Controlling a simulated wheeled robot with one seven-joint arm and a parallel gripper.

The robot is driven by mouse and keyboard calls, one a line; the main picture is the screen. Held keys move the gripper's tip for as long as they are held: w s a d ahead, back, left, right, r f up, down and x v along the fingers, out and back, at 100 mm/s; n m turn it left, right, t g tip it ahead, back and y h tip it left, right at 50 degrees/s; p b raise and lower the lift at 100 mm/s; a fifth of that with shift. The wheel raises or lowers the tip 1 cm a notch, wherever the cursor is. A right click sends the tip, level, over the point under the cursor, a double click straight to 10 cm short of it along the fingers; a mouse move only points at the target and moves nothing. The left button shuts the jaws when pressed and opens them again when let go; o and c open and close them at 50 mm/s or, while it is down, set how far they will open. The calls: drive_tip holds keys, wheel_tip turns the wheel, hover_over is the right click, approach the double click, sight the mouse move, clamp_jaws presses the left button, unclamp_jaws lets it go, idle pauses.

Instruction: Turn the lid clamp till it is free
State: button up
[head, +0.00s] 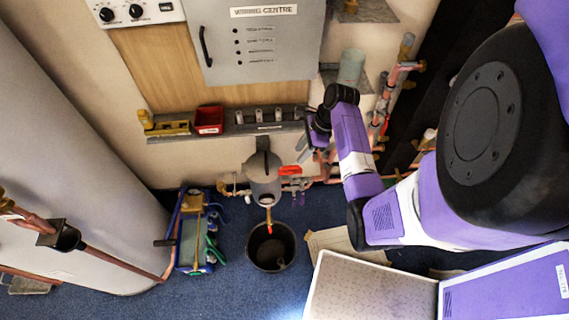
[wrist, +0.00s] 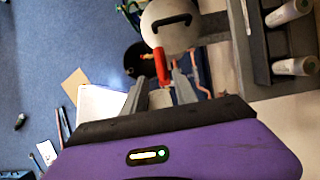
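A grey rounded canister (head: 263,188) with a black handle on its lid stands against the wall in the head view. Its lid (wrist: 158,36) shows at the top of the wrist view. A red lever (head: 291,171) sticks out from its right side; I take this for the lid clamp. The red lever (wrist: 160,66) points toward my gripper in the wrist view. My gripper (head: 304,152) is just up and right of the lever in the head view. My gripper (wrist: 159,80) is open, with the lever's end seen between its fingers. Contact cannot be told.
A black bucket (head: 255,252) stands below the canister. A shelf rail (head: 165,138) with a red bin (head: 209,119) runs above it. Copper pipes (head: 376,130) rise at the right, near my arm. A tool bag (head: 193,252) sits on the blue floor at the left.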

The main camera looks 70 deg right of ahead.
sight(290, 166)
drive_tip(key=shift+x, duration=3.95)
drive_tip(key=shift+w, duration=0.1)
clamp_jaws()
